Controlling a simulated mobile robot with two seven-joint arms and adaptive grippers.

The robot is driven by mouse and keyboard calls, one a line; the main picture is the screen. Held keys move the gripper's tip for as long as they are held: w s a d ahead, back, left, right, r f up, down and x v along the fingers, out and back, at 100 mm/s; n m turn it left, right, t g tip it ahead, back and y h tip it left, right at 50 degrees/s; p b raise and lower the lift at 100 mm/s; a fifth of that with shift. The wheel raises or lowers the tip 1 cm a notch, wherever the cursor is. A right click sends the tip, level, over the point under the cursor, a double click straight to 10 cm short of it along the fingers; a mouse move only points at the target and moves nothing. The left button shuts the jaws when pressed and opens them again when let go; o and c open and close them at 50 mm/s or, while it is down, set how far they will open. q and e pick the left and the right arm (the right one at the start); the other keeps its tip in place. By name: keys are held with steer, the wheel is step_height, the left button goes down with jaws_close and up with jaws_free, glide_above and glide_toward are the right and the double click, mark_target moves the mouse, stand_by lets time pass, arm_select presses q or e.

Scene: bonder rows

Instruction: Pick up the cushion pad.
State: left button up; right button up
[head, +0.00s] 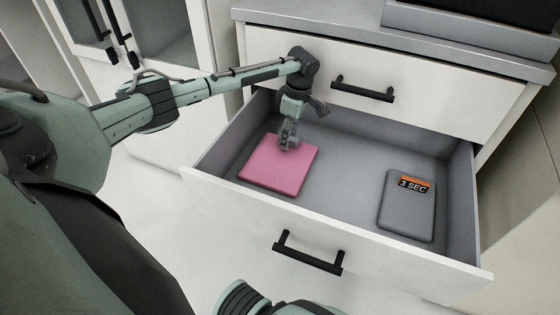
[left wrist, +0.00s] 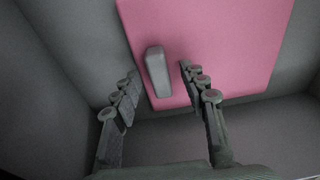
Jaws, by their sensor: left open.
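A flat pink square pad (head: 272,172), which I take for the cushion pad, lies on the left part of the open drawer's floor. The left wrist view shows the pink pad (left wrist: 215,35) with a small grey upright block (left wrist: 157,72) at its near edge. My left gripper (head: 288,143) is over the pad's far edge, pointing down. In the left wrist view my left gripper (left wrist: 159,70) is open, with one finger row on each side of the grey block. I cannot tell whether the fingers touch it. My right gripper is not in view.
The open drawer (head: 335,226) has raised walls around the pad. A dark grey pad with an orange "3 SEC" label (head: 407,210) lies in its right part. A shut drawer front with a black handle (head: 362,90) is above. The drawer floor between the pads is clear.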

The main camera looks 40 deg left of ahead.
arm_select(q)
steer(key=shift+c, duration=0.7)
jaws_close()
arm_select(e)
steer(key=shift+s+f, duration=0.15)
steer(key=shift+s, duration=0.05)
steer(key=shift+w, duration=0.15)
